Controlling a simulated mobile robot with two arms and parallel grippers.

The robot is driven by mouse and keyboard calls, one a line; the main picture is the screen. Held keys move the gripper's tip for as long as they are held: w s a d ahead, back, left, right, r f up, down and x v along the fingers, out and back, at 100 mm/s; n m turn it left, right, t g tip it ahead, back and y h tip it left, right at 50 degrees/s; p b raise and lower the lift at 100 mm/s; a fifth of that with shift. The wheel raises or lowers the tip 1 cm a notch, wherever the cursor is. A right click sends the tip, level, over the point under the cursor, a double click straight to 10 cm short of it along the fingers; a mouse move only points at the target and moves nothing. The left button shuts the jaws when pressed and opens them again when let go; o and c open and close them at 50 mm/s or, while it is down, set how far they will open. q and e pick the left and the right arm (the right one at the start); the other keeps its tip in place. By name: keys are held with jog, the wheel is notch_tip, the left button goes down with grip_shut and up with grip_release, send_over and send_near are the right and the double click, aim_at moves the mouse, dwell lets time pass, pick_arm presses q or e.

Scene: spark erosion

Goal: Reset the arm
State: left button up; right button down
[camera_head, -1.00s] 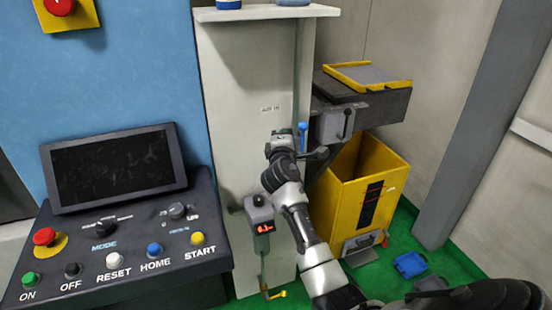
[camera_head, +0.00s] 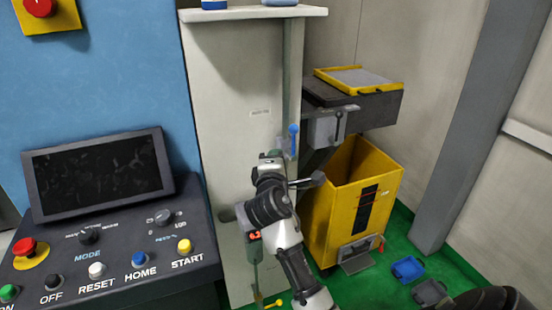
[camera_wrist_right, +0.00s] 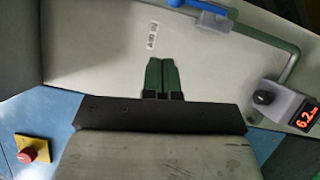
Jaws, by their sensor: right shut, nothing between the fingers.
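My right arm reaches up from the bottom in the head view, in front of the pale machine column (camera_head: 228,130). Its right gripper (camera_head: 270,158) is at the arm's upper end, its fingers mostly hidden there by the wrist. In the right wrist view the two green fingers of the right gripper (camera_wrist_right: 161,62) are together and empty, in front of the pale panel with a small label (camera_wrist_right: 152,36). I cannot tell how far they are from it. My left gripper is not in view.
A blue-handled lever (camera_head: 293,138) is just right of the gripper. A small unit with a red display (camera_wrist_right: 306,115) is partly behind my arm. The control console (camera_head: 120,268) stands left; a yellow bin (camera_head: 330,215) stands right. Blue (camera_head: 408,268) and dark trays lie on the green floor.

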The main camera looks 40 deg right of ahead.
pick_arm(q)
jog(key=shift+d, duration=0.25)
pick_arm(e)
jog(key=shift+a, duration=0.1)
